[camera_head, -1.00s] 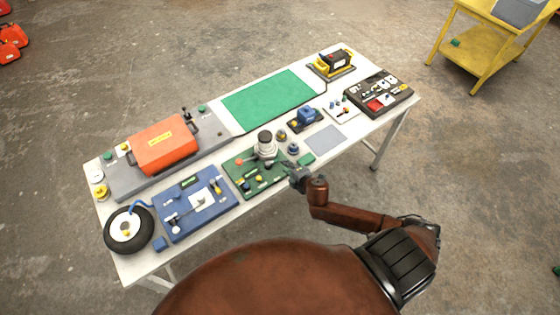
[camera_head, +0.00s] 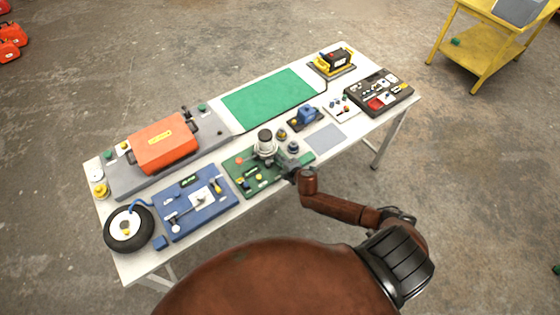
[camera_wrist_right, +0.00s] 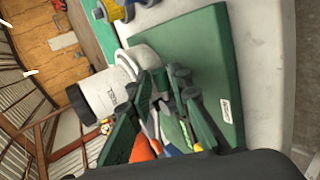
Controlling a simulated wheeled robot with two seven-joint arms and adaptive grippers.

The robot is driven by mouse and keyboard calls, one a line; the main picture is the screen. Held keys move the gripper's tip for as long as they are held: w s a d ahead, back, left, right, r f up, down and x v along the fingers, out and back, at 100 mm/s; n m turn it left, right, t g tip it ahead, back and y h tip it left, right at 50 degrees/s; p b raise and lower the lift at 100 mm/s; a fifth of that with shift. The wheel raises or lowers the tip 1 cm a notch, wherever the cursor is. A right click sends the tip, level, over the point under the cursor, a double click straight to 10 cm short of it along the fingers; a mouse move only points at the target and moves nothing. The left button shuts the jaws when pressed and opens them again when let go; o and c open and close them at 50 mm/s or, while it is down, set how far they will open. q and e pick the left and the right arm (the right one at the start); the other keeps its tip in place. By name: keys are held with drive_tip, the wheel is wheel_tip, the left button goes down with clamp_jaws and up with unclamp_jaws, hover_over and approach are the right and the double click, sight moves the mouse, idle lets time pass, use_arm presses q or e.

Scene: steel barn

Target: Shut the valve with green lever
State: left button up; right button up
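The green board (camera_head: 250,190) on the table carries a pale upright cylinder with a dark cap (camera_head: 265,142) and small fittings with yellow and orange parts. In the right wrist view the green board (camera_wrist_right: 190,55) fills the middle, with the capped cylinder (camera_wrist_right: 98,96) to the left. My right gripper (camera_head: 284,161) is over the board, just right of the cylinder. In the right wrist view its fingers (camera_wrist_right: 160,88) look spread apart, with orange, blue and yellow bits seen between them. I cannot clearly pick out a green lever. My left gripper is out of view.
A blue board (camera_head: 205,212) and a wheel (camera_head: 128,230) are to the left. An orange case (camera_head: 163,145) lies behind. A blue device (camera_head: 306,116) and a grey pad (camera_head: 326,138) are to the right. The green mat (camera_head: 268,100) is clear.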

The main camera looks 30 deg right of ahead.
clamp_jaws()
drive_tip(key=shift+w+d+n+y, duration=0.15)
drive_tip(key=shift+w+n+y, duration=0.15)
drive_tip(key=shift+n+y, duration=0.4)
drive_tip(key=shift+o, duration=0.9)
unclamp_jaws()
drive_tip(key=shift+s, duration=0.1)
drive_tip(key=v, duration=1.1)
drive_tip(key=shift+s+r, duration=0.3)
